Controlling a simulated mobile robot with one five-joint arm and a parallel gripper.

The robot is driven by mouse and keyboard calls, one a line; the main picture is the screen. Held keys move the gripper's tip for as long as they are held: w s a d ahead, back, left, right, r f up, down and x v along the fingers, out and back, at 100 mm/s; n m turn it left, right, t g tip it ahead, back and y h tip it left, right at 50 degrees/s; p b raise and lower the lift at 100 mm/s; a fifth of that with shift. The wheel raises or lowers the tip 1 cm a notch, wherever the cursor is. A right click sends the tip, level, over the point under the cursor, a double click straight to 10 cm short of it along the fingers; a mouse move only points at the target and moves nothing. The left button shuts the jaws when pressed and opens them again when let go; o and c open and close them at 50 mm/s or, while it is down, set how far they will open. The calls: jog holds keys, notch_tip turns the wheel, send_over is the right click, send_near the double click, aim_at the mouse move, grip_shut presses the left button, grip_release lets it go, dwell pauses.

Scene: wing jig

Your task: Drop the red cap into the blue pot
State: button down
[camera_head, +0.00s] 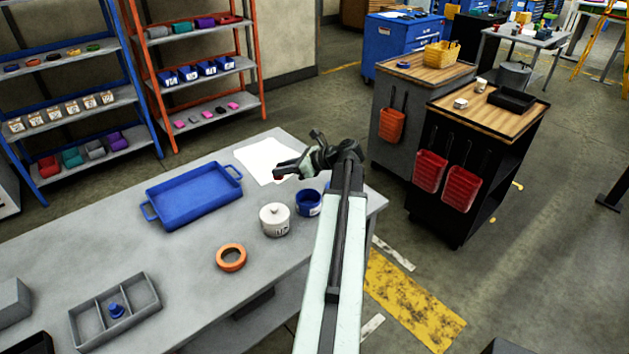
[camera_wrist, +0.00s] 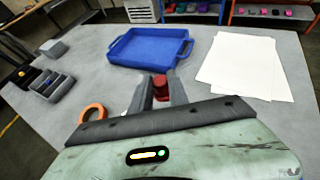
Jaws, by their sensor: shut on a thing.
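My gripper (camera_wrist: 159,92) is shut on the red cap (camera_wrist: 160,88), which shows between the two fingers in the wrist view. In the head view my gripper (camera_head: 284,172) is above the table near the white paper, with a bit of red at its tip. The blue pot (camera_head: 308,204) stands on the table below and to the right of the gripper in the head view. It looks open at the top, and my arm passes close on its right. In the wrist view the blue pot is not visible.
A white lidded pot (camera_head: 274,220) stands beside the blue pot. A blue tray (camera_head: 194,195), an orange ring (camera_head: 231,257) and a grey divided box (camera_head: 115,312) with a blue piece lie on the table (camera_head: 180,262). White paper (camera_head: 266,158) lies behind.

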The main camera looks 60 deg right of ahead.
jog(key=s+d+f+m+h+b, duration=0.35)
jog(key=s+d, duration=0.25)
jog(key=s, duration=0.3)
jog(key=shift+h, duration=0.45)
notch_tip(320, 180, down, 6)
jog(key=b, duration=0.5)
jog(key=shift+d+f, duration=0.1)
jog(key=shift+d, duration=0.05)
jog(key=c, duration=1.2)
grip_release()
jog(key=shift+r, duration=0.2)
jog(key=p+v, duration=0.3)
jog(key=v, duration=0.4)
jog(key=shift+s, duration=0.4)
